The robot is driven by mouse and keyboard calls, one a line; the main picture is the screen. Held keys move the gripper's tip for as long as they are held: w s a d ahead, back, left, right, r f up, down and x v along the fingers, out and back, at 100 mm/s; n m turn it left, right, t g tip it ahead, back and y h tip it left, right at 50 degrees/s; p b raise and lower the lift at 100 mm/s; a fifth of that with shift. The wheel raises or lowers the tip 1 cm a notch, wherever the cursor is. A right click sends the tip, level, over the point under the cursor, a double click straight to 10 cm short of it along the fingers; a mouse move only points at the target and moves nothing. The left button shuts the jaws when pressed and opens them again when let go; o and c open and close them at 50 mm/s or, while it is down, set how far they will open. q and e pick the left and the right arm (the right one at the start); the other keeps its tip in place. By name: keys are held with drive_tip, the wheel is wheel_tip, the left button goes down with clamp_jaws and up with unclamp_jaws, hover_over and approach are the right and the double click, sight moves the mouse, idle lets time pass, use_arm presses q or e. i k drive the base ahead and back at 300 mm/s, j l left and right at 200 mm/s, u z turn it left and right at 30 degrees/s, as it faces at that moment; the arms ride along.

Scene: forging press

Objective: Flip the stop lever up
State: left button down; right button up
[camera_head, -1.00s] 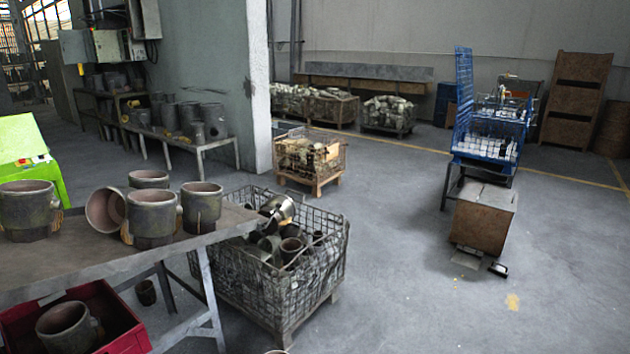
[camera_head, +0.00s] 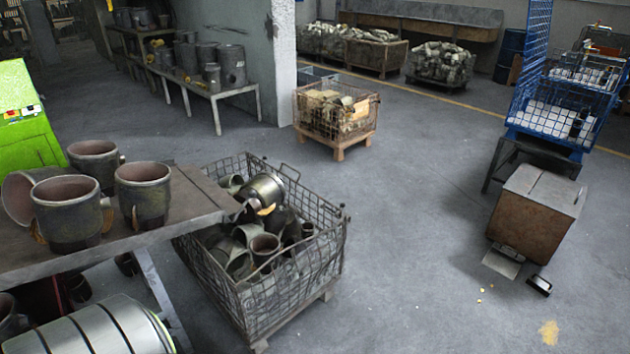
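No stop lever can be made out in this view. Neither of my grippers is in view. A grey banded cylinder with a green stripe at the bottom left looks like part of my arm; its gripper end does not show.
A workbench (camera_head: 195,205) with several metal cups (camera_head: 143,195) is at the left. A wire crate of parts (camera_head: 330,255) stands beside it. A smaller crate (camera_head: 345,130), a brown box (camera_head: 535,215) and a blue rack (camera_head: 530,60) lie beyond.

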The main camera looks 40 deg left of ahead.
sight(223, 201)
drive_tip(key=i+u, duration=0.15)
drive_tip(key=i, duration=0.4)
drive_tip(key=i+l+u, duration=0.2)
drive_tip(key=i, duration=0.35)
drive_tip(key=i+u, duration=0.15)
drive_tip(key=i, duration=0.4)
drive_tip(key=i+j+u, duration=0.1)
drive_tip(key=i+u, duration=0.2)
drive_tip(key=u, duration=0.15)
drive_tip(key=i+u, duration=0.3)
drive_tip(key=u, duration=0.15)
drive_tip(key=i+l+u, duration=0.2)
drive_tip(key=u, duration=0.25)
drive_tip(key=i+l+u, duration=0.25)
drive_tip(key=u, duration=0.2)
drive_tip(key=i+l+u, duration=0.1)
drive_tip(key=i+u, duration=0.2)
drive_tip(key=i+l+u, duration=0.15)
drive_tip(key=u, duration=0.15)
drive_tip(key=i, duration=0.05)
